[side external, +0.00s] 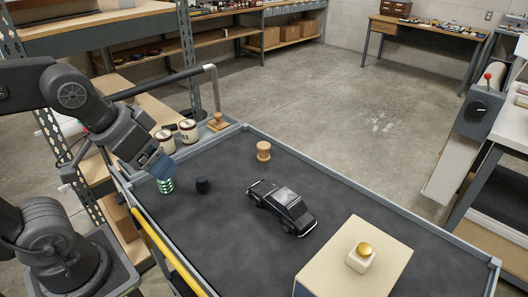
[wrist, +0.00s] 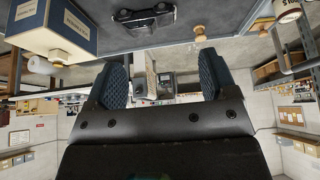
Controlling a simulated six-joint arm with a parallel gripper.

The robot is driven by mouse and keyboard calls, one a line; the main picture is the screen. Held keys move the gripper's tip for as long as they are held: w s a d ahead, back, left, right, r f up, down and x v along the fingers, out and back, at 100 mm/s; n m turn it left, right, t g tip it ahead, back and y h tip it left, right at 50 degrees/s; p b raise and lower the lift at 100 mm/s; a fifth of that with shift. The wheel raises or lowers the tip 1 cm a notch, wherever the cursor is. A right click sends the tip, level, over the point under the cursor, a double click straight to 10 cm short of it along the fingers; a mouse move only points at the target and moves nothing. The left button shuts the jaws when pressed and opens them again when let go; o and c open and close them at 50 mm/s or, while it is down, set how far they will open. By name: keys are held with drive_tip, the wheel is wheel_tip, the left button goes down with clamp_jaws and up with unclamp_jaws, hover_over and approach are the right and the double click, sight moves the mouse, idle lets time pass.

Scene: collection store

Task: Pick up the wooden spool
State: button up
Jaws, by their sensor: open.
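The wooden spool (side external: 263,151) stands upright on the dark work surface (side external: 330,205), near its far edge and behind the toy car. In the wrist view the spool (wrist: 200,33) is small, near the top and right of centre. My gripper (side external: 163,168) is at the left of the side view, well left of the spool and just above a green ribbed object. In the wrist view my gripper (wrist: 163,65) is open, with two dark blue padded fingers wide apart and nothing between them.
A black toy car (side external: 281,207), a small black cylinder (side external: 202,186) and the green ribbed object (side external: 165,185) are on the surface. A box (side external: 345,262) bears a gold-topped item (side external: 362,253). Labelled jars (side external: 188,130) and a wooden piece (side external: 217,123) stand beyond the left rim.

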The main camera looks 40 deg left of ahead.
drive_tip(key=n+g+y, duration=0.3)
drive_tip(key=n, duration=0.6)
hover_over(264, 146)
drive_tip(key=s+d, duration=0.4)
wheel_tip(264, 146, down, 13)
drive_tip(key=shift+n, duration=0.3)
drive_tip(key=x, duration=0.9)
drive_tip(key=shift+w+a+f, duration=0.15)
drive_tip(key=shift+w, duration=0.3)
drive_tip(key=shift+t, duration=0.3)
drive_tip(key=shift+a+x, duration=0.15)
drive_tip(key=shift+x, duration=1.25)
drive_tip(key=shift+a+x, duration=0.1)
drive_tip(key=shift+x, duration=1.35)
drive_tip(key=shift+c, duration=0.3)
drive_tip(key=c, duration=0.9)
